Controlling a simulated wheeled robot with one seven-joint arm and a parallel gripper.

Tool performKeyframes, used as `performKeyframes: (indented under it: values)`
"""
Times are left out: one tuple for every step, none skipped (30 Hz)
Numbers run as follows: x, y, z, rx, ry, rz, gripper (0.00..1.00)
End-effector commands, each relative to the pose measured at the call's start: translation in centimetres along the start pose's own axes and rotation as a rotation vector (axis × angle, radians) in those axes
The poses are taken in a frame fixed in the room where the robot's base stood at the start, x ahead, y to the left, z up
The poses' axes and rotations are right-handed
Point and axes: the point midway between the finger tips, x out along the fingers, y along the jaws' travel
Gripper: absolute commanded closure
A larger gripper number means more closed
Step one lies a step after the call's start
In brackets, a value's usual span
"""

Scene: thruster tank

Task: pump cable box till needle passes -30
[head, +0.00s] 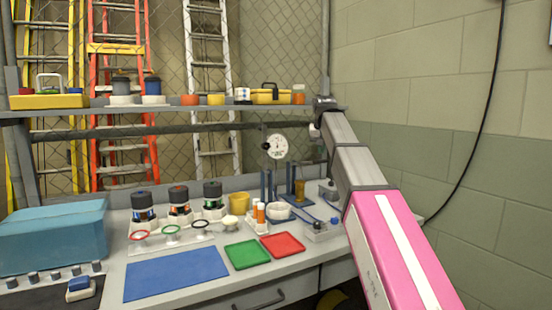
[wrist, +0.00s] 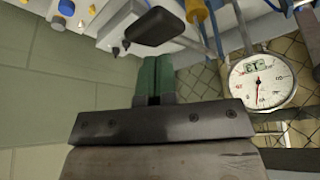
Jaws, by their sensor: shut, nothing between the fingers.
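The gauge (head: 276,146) has a round white dial and hangs at the back of the bench. It also shows at the right of the wrist view (wrist: 262,80), where its thin red needle points down the picture; I cannot read its value. My gripper (wrist: 158,60) has green fingers that are together and empty. A black paddle-like handle (wrist: 156,26) lies just beyond the fingertips; contact is unclear. In the head view my arm hides the gripper.
Red (head: 283,246) and green (head: 247,254) trays and a blue mat (head: 176,274) lie in front. A block wall (head: 440,90) bounds the right side. A shelf (head: 180,107) crosses above the bench.

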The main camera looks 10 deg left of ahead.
Motion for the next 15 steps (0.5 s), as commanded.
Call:
performKeyframes:
  values:
    - [0.1,0.0,0.0,0.0,0.0,0.0,1.0]
    - [0.1,0.0,0.1,0.0,0.0,0.0,1.0]
    - [0.4,0.0,0.2,0.0,-0.001,0.0,1.0]
    - [0.6,0.0,0.3,0.0,-0.001,0.0,1.0]
    - [0.8,0.0,0.4,0.0,-0.001,0.0,1.0]
    - [1.2,0.0,0.6,0.0,-0.001,0.0,1.0]
    - [1.5,0.0,0.7,0.0,-0.001,0.0,1.0]
    - [1.7,0.0,0.8,0.0,-0.001,0.0,1.0]
    - [2.1,0.0,0.9,0.0,0.0,0.0,1.0]
    - [2.3,0.0,1.1,0.0,0.0,0.0,1.0]
    - [2.5,0.0,1.2,0.0,0.0,0.0,1.0]
    - [2.9,0.0,1.3,0.0,-0.001,0.0,1.0]
    - [3.2,0.0,1.4,0.0,-0.001,0.0,1.0]
    - [3.5,0.0,1.5,0.0,-0.001,0.0,1.0]
    - [3.8,0.0,1.7,0.0,-0.001,0.0,1.0]
